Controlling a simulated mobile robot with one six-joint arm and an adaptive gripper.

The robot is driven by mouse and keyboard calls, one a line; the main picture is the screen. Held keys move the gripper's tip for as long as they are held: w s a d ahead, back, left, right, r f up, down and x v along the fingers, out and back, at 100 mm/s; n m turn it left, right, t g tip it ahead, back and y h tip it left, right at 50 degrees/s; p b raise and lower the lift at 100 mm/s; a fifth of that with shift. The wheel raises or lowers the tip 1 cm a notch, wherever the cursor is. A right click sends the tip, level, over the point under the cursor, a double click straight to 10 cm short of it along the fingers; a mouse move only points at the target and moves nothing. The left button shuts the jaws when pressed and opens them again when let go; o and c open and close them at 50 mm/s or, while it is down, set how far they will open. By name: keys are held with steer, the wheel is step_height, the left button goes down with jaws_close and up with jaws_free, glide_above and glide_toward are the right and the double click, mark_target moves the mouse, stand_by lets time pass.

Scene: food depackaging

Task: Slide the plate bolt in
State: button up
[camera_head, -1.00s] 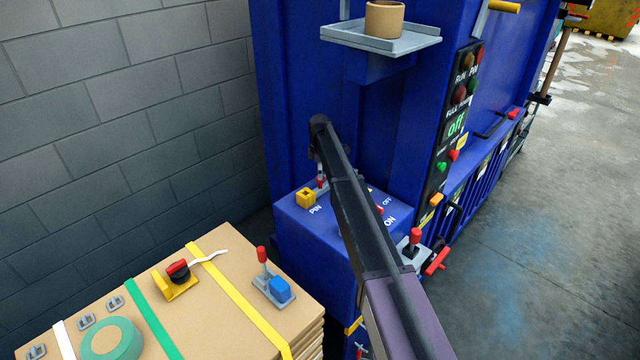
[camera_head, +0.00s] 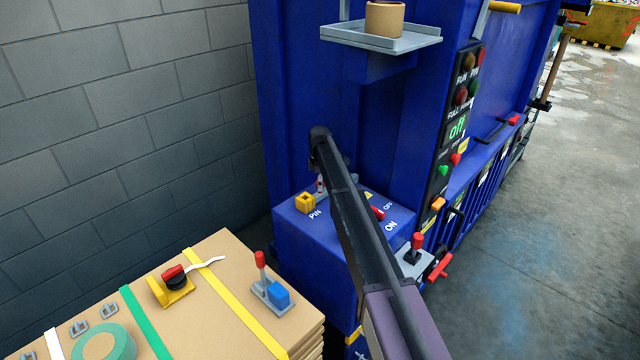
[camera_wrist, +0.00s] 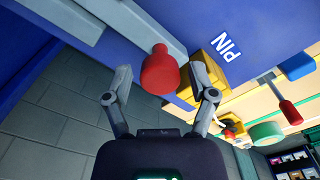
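A red knob (camera_wrist: 160,72) stands between my gripper's fingers in the wrist view, beside a grey bar (camera_wrist: 152,25) that looks like the plate bolt. A yellow block (camera_wrist: 205,62) is close by, next to the PIN label. My gripper (camera_wrist: 162,78) is open, with a gap between the left finger and the knob; I cannot tell whether the right finger touches it. In the head view, the yellow block (camera_head: 305,202) sits on the blue box by the PIN label, with a small part of the red knob (camera_head: 320,184) visible. My arm hides much of the bolt there.
A stack of cardboard (camera_head: 215,315) at lower left carries a grey-and-blue piece with a red knob (camera_head: 270,290), a yellow piece with a red lever (camera_head: 172,287) and green tape (camera_head: 105,345). A shelf (camera_head: 380,40) overhangs the blue box (camera_head: 310,235). A red-knobbed lever (camera_head: 416,248) stands right.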

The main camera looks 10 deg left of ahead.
jaws_close()
steer(key=w+d, duration=0.1)
steer(key=w, duration=0.1)
steer(key=w+d, duration=0.2)
steer(key=shift+o, duration=1.9)
jaws_free()
steer(key=shift+d, duration=0.1)
steer(key=shift+s, duration=0.1)
